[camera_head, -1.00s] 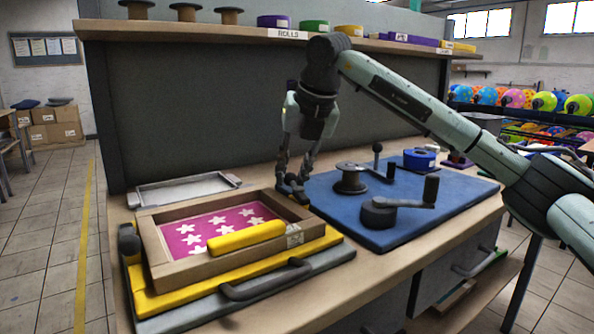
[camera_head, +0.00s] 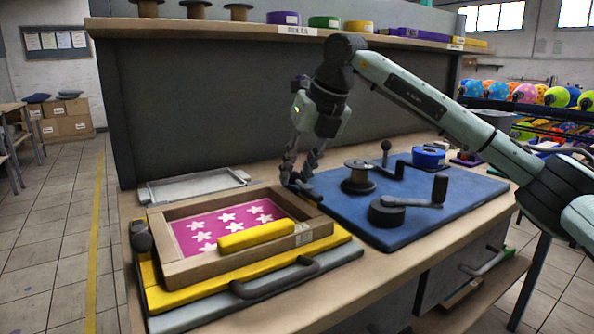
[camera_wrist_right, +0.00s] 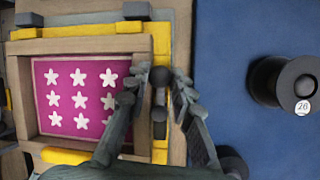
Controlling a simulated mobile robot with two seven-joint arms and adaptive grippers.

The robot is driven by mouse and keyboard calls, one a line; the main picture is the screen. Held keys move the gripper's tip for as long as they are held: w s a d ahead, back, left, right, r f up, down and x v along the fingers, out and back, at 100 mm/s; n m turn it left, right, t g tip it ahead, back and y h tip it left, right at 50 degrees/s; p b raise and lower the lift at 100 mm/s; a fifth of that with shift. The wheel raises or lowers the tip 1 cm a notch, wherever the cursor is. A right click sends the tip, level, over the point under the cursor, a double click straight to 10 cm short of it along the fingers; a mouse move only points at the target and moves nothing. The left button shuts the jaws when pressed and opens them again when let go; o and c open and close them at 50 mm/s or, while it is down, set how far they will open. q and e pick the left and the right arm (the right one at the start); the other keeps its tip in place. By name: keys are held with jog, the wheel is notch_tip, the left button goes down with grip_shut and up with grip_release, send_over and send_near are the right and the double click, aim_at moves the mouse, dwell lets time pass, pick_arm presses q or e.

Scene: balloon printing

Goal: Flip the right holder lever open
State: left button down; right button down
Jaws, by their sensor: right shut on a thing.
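The printing frame (camera_head: 170,268) has a wooden border around a magenta screen with white stars. The right holder lever (camera_wrist_right: 160,88) is a dark knobbed part at the frame's right side. In the wrist view it sits between the fingers of my right gripper (camera_wrist_right: 157,98). The right gripper is shut on the lever. In the head view my right gripper (camera_head: 301,184) points down at the frame's back right corner and hides most of the lever. Another dark holder lever (camera_head: 141,237) shows at the frame's left side. My left gripper is not in view.
A yellow squeegee (camera_head: 256,235) lies on the frame. To the right, a blue mat (camera_head: 400,227) holds a spool (camera_head: 357,177), dark crank parts (camera_head: 386,215) and a blue roll (camera_head: 428,156). A pale tray (camera_head: 193,187) lies behind the frame. A grey panel and shelf rise behind.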

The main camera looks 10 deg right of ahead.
jog(key=c, duration=1.3)
grip_release()
jog(key=v, duration=1.2)
